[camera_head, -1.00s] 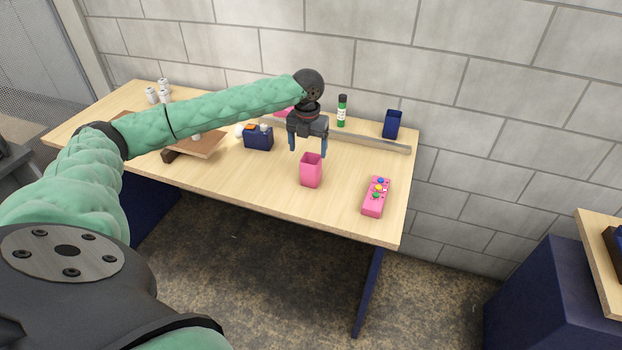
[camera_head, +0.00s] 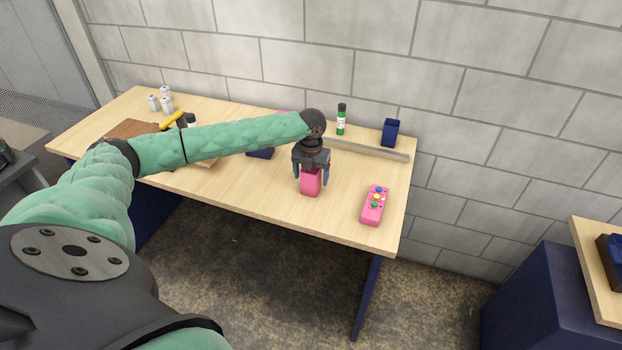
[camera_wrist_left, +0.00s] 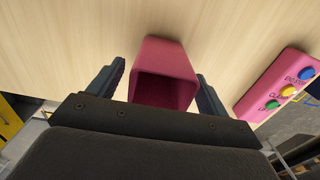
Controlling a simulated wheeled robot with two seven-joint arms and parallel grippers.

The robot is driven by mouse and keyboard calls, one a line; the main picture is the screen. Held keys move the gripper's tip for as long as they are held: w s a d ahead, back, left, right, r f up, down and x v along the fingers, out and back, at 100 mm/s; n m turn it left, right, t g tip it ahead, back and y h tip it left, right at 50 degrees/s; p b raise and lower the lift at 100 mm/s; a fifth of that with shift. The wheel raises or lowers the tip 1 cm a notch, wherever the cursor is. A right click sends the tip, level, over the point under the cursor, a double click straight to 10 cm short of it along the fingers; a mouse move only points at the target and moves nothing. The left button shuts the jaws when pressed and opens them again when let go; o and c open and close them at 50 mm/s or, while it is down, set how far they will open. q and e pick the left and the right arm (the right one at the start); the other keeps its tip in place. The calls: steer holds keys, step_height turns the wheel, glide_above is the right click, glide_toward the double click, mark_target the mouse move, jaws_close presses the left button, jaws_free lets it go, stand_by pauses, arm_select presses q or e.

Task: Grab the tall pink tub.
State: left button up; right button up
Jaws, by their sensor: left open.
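The tall pink tub (camera_head: 311,184) stands upright near the front edge of the wooden table, its upper part hidden by my gripper in the head view. My left gripper (camera_head: 311,181) is open directly over it, pointing down, with one finger on each side of the tub. In the left wrist view the tub (camera_wrist_left: 165,75) shows its open top between the two fingers of my left gripper (camera_wrist_left: 160,88). Gaps are visible between the fingers and the tub walls. My right gripper is not in view.
A pink box with coloured buttons (camera_head: 375,205) lies to the right on the table (camera_head: 260,197). Behind are a metal bar (camera_head: 370,149), a green bottle (camera_head: 341,120) and a navy cup (camera_head: 390,132). A dark blue container (camera_head: 261,153) is partly hidden by my arm. Several white cylinders (camera_head: 160,100) stand far left.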

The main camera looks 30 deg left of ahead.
arm_select(q)
steer(key=shift+f, duration=0.25)
steer(key=c, duration=1.1)
steer(key=shift+o, duration=0.2)
